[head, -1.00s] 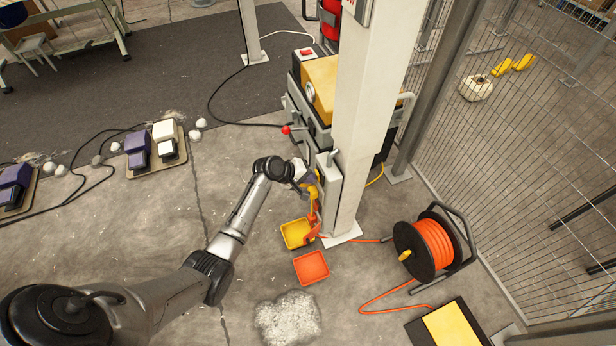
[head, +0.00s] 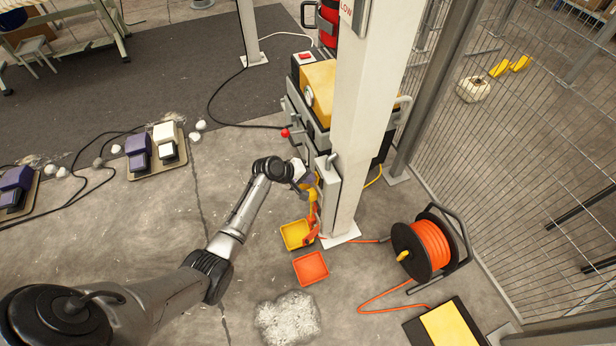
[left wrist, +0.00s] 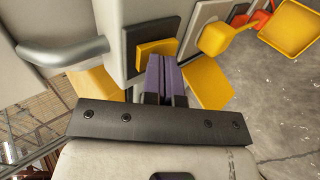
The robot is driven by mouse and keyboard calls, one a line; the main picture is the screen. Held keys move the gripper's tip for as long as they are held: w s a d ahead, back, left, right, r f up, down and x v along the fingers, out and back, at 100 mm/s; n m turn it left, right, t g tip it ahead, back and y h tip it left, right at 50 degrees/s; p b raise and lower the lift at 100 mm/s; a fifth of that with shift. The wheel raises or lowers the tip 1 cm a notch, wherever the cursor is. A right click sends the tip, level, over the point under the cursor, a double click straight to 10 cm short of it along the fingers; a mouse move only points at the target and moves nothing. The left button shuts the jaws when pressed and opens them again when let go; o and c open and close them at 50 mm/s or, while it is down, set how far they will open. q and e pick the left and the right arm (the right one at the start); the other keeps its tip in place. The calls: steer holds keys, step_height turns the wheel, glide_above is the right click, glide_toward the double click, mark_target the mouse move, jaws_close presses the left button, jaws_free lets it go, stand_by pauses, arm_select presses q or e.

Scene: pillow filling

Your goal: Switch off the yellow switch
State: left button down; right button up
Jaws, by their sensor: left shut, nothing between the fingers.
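A yellow rocker switch (left wrist: 157,48) sits on a dark plate on the side of a grey box in the left wrist view. In the head view the box (head: 329,184) is fixed to the white post. My left gripper (left wrist: 166,72) is shut and empty, its purple fingers together just beside the lower right edge of the switch. I cannot tell whether they touch it. In the head view the gripper (head: 308,181) is at the left side of the box, and the switch cannot be made out there. My right gripper is not in view.
A yellow knob or lever (left wrist: 226,37) sticks out beside the switch. A grey curved handle (left wrist: 62,52) is on the box's other side. A yellow tray (head: 296,234) and an orange tray (head: 311,268) lie below. An orange cable reel (head: 428,247) stands right of the white post (head: 362,130).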

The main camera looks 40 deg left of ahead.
arm_select(q)
steer(key=s+f+p+v, duration=0.1)
steer(key=p+v, duration=0.8)
steer(key=v, duration=0.4)
steer(key=shift+s+a, duration=0.15)
steer(key=shift+a, duration=0.15)
